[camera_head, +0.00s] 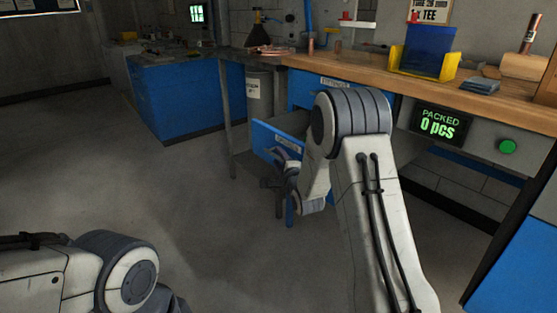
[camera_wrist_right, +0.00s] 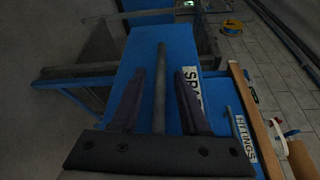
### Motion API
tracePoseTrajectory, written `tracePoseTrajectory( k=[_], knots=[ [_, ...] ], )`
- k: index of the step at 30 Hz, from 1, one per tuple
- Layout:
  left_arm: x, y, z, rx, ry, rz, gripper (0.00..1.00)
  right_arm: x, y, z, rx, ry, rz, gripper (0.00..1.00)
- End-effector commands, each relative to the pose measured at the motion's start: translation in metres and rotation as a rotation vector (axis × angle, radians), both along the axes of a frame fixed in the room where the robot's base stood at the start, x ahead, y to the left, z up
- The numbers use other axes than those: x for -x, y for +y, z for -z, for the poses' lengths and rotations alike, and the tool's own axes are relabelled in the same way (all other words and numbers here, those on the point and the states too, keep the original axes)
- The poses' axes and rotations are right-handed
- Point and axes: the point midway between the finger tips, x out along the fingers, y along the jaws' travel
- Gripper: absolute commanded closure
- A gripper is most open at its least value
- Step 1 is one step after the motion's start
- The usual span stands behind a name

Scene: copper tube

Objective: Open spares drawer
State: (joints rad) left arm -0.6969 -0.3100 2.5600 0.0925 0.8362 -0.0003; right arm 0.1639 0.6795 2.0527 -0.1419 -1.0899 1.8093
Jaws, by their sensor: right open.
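The spares drawer (camera_head: 276,139) has a blue front with a pale label and stands pulled out from under the bench. In the right wrist view its blue front (camera_wrist_right: 148,60) carries a white label starting "SPA", partly hidden by a finger. A long grey bar handle (camera_wrist_right: 160,88) runs along that front. My right gripper (camera_wrist_right: 161,74) is open, with its two dark fingers on either side of the handle; contact cannot be told. In the head view the right gripper (camera_head: 284,165) is at the drawer front, partly hidden by my arm. My left gripper is out of view.
The fittings drawer (camera_head: 334,84) is shut above, with its label also in the right wrist view (camera_wrist_right: 245,140). The wooden bench (camera_head: 365,79) holds a blue and yellow bin (camera_head: 427,52). A blue cabinet (camera_head: 190,100) stands left. The floor before the drawer is clear.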

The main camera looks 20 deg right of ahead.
Motion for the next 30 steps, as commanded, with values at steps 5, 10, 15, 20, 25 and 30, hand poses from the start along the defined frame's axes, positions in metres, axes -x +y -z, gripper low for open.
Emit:
tracePoseTrajectory(
  k=[5, 10, 15, 20, 25, 30],
  knots=[
    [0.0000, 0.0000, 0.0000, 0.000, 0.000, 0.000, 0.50, 0.0002, 0.0002, 0.0000, 0.000, 0.000, 0.000, 1.00],
    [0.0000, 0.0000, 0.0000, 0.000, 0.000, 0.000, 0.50, 0.0004, 0.0002, 0.0001, 0.000, 0.000, -0.001, 1.00],
    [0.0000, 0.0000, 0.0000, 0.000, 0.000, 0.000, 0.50, 0.0004, 0.0003, 0.0002, 0.000, 0.001, -0.001, 1.00],
    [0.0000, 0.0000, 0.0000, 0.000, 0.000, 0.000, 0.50, 0.0005, 0.0003, 0.0004, 0.000, 0.001, -0.001, 1.00],
    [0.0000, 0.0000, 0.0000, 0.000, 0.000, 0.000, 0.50, 0.0006, 0.0002, 0.0004, 0.000, 0.001, -0.001, 1.00],
    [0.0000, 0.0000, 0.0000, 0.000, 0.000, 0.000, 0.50, 0.0007, 0.0002, 0.0006, 0.000, 0.001, -0.001, 1.00]
  ],
)
